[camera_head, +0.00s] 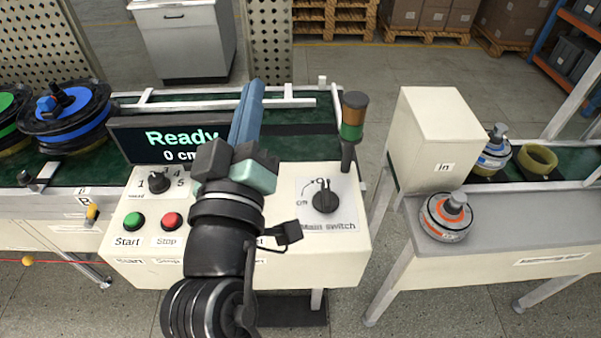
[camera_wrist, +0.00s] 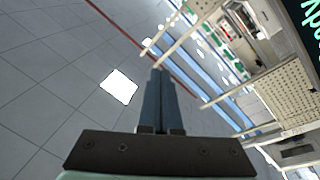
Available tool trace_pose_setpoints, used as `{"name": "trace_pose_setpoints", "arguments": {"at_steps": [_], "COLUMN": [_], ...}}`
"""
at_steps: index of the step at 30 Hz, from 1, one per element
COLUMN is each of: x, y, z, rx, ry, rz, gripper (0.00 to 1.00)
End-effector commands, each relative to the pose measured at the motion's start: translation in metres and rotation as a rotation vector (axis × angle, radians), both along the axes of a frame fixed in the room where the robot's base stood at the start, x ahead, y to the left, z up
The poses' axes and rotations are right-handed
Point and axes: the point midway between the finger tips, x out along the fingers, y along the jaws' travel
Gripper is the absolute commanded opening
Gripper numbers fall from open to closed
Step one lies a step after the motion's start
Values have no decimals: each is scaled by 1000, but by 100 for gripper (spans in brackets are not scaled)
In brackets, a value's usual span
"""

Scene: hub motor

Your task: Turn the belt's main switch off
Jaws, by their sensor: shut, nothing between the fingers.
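The main switch (camera_head: 325,196) is a black rotary knob on a light plate at the right of the cream control panel. The fingers are together and empty, apart from the switch. In the wrist view the shut fingers (camera_wrist: 158,78) point over floor; the switch is not visible there.
The display (camera_head: 180,138) reads "Ready". A signal lamp (camera_head: 352,118) stands just behind the switch. Green start (camera_head: 134,221) and red stop (camera_head: 172,221) buttons are at the left. A cream box (camera_head: 440,135) stands on the right bench. Space directly above the switch is clear.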

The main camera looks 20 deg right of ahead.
Motion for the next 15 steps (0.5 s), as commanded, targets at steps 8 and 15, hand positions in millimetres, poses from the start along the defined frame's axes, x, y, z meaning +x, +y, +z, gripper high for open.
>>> {"name": "trace_pose_setpoints", "arguments": {"at_steps": [8,15], "x": [-52,-80], "y": [-14,-14], "z": [-257,-311], "rx": [-539,-747], "ry": [477,598], "rz": [-231,-267], "gripper": [0,0]}}
